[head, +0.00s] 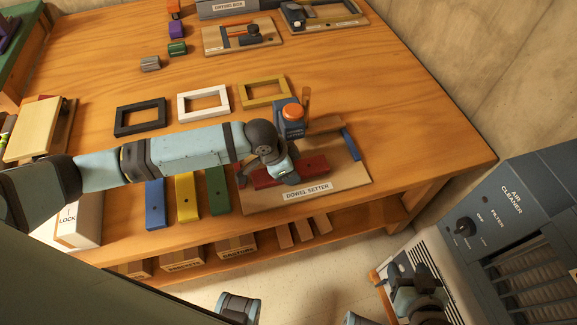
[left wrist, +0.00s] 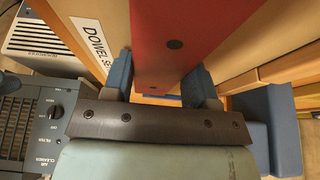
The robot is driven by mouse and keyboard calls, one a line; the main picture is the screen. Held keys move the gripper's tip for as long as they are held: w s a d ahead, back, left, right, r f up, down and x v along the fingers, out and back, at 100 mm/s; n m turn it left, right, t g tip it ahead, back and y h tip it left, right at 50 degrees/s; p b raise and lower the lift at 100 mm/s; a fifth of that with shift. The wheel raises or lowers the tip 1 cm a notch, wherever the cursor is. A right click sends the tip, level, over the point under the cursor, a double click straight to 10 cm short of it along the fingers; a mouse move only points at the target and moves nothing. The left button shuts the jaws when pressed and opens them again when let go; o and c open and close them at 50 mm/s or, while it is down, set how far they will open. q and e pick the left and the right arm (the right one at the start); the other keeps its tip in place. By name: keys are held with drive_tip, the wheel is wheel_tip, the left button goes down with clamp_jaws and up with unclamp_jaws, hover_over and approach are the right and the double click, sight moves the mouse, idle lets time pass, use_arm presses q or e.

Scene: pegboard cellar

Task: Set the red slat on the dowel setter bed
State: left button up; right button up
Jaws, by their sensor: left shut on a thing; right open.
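The red slat (head: 313,165) lies across the dowel setter in the head view. It also shows between blue fingertips in the left wrist view (left wrist: 175,45), with a dark hole in its face. My left gripper (head: 284,172) is shut on it from above near its middle. The dowel setter (head: 352,181) is a wooden board with a label, a blue and orange head and a blue strip. I cannot tell whether the slat touches the bed, which my arm and gripper partly hide. My right gripper (head: 416,284) is open and empty, low by the air cleaner.
Blue (head: 155,204), yellow (head: 187,197) and green (head: 218,190) slats lie left of the setter. Black (head: 139,117), white (head: 203,102) and yellow (head: 264,92) frames lie behind my arm. The air cleaner (head: 505,215) stands at right. The table's right end is clear.

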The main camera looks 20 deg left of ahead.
use_arm(q)
drive_tip(key=shift+s+f, duration=0.1)
drive_tip(key=shift+f, duration=0.25)
drive_tip(key=o, duration=1)
drive_tip(key=shift+s+f, duration=0.1)
drive_tip(key=shift+f, duration=0.1)
drive_tip(key=shift+c, duration=0.2)
drive_tip(key=shift+s+f, duration=0.1)
drive_tip(key=shift+f, duration=0.05)
use_arm(e)
drive_tip(key=shift+f, duration=0.15)
drive_tip(key=shift+s, duration=0.1)
use_arm(q)
drive_tip(key=shift+r, duration=0.2)
drive_tip(key=w+p+v, duration=0.1)
drive_tip(key=p+v, duration=0.1)
drive_tip(key=v, duration=1.1)
drive_tip(key=shift+d+r, duration=0.15)
drive_tip(key=shift+d, duration=0.05)
use_arm(e)
drive_tip(key=shift+d+r, duration=0.1)
drive_tip(key=shift+r, duration=0.2)
